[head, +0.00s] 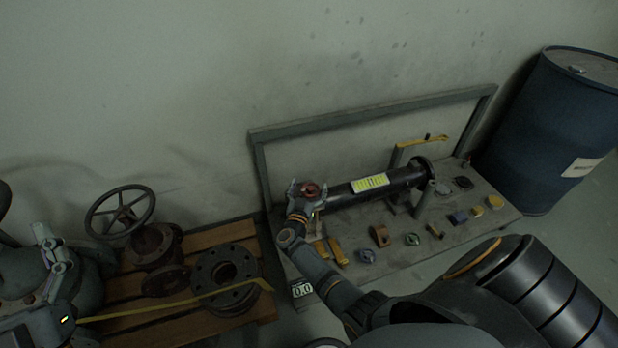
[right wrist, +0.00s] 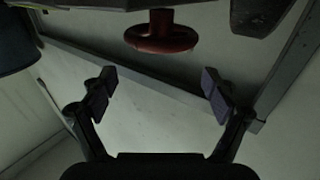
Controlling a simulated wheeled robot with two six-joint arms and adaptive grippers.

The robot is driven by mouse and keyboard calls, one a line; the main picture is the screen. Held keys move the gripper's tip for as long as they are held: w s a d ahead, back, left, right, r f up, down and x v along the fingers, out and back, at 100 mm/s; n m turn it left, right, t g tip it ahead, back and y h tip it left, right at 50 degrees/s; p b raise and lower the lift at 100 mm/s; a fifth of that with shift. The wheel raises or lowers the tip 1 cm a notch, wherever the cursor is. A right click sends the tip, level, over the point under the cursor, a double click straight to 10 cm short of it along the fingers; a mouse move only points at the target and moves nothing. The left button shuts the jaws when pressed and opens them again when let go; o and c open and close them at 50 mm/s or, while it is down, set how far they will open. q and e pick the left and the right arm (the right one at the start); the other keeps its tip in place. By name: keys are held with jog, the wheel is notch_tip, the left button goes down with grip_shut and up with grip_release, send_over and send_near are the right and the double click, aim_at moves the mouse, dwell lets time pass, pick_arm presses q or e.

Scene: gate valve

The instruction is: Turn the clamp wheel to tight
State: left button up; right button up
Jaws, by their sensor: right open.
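The red clamp wheel (head: 310,189) is at the left end of a dark pipe (head: 385,182) on the low bench. My right gripper (head: 307,196) is open at the wheel, one finger to each side of it in the head view. In the right wrist view the red wheel (right wrist: 162,36) hangs on a short stem above and beyond the open fingers (right wrist: 160,92), with nothing between them. The wheel looks apart from both fingers. My left gripper (head: 50,252) is at the left edge of the head view; its jaw opening is unclear.
A large handwheel valve (head: 120,211) and a flange (head: 224,278) rest on a wooden pallet (head: 235,237) at left. Several small parts lie along the front of the bench (head: 470,228). A frame (head: 375,112) stands behind the pipe. A blue drum (head: 550,130) is at right.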

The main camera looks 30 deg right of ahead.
aim_at(309, 193)
notch_tip(309, 193, up, 6)
jog(key=shift+r, duration=0.2)
